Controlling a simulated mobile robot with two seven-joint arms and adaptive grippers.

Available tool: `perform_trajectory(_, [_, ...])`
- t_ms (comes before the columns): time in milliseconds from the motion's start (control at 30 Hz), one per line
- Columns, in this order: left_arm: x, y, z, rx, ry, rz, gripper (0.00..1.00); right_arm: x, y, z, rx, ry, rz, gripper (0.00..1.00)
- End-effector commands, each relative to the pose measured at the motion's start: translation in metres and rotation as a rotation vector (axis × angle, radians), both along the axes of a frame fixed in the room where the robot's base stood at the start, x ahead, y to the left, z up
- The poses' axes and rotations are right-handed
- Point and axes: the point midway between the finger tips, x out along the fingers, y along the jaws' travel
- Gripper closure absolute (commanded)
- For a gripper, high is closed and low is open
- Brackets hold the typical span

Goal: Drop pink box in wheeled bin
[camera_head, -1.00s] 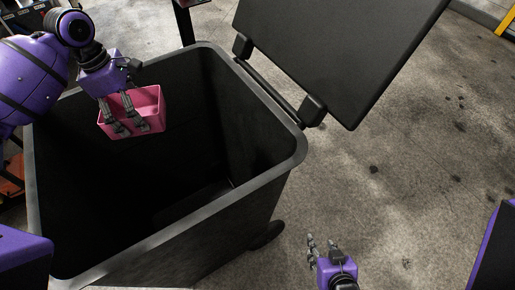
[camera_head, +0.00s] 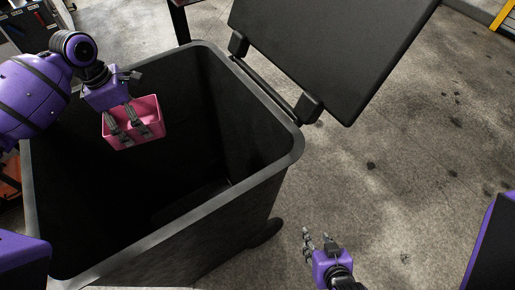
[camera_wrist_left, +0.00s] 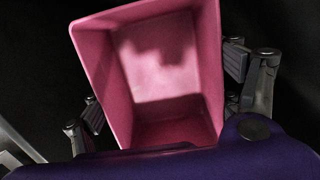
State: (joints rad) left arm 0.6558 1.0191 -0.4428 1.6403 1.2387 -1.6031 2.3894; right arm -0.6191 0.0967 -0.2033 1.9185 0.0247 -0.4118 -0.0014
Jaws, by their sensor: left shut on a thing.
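The pink box (camera_head: 155,128) is an open-topped tub, hanging tilted inside the mouth of the black wheeled bin (camera_head: 262,172), near its far left side. My left gripper (camera_head: 134,130) is shut on the box. In the left wrist view the box (camera_wrist_left: 165,60) sits between the two fingers, its open side facing the camera. Dark space surrounds it, and the bin floor below is hard to see. My right gripper (camera_head: 318,237) is empty, with its fingers apart, outside the bin to the right.
The bin's black lid (camera_head: 335,50) is swung open at the back right. A dark post (camera_head: 180,22) stands behind the bin. Concrete floor (camera_head: 400,170) to the right is clear. A yellow frame (camera_head: 504,14) is at the far right corner.

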Motion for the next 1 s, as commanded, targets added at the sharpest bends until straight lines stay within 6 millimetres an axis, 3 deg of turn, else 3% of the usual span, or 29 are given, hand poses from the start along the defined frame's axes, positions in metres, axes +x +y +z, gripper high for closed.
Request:
perform_trajectory(100, [-0.001,0.000,-0.001,-0.001,0.002,0.001,0.44,0.000,0.000,0.000,-0.001,0.000,-0.001,0.60])
perform_trajectory(133, [-0.001,0.000,-0.001,-0.001,0.002,0.001,0.12,0.000,0.000,0.000,-0.001,0.000,-0.001,0.60])
perform_trajectory(233, [-0.001,0.000,-0.001,-0.001,0.002,0.000,0.00,0.000,0.000,0.000,-0.001,0.000,-0.001,0.60])
perform_trajectory(667, [-0.001,0.001,0.003,0.000,0.001,0.000,0.00,0.001,0.002,0.001,0.004,-0.005,-0.001,0.60])
perform_trajectory(767, [0.000,0.002,0.015,0.001,-0.002,0.000,0.00,0.001,0.001,0.001,0.002,-0.004,-0.001,0.60])
perform_trajectory(1000, [-0.003,0.009,0.065,0.001,-0.004,-0.001,0.00,0.001,0.001,0.001,0.002,-0.003,0.000,0.60])
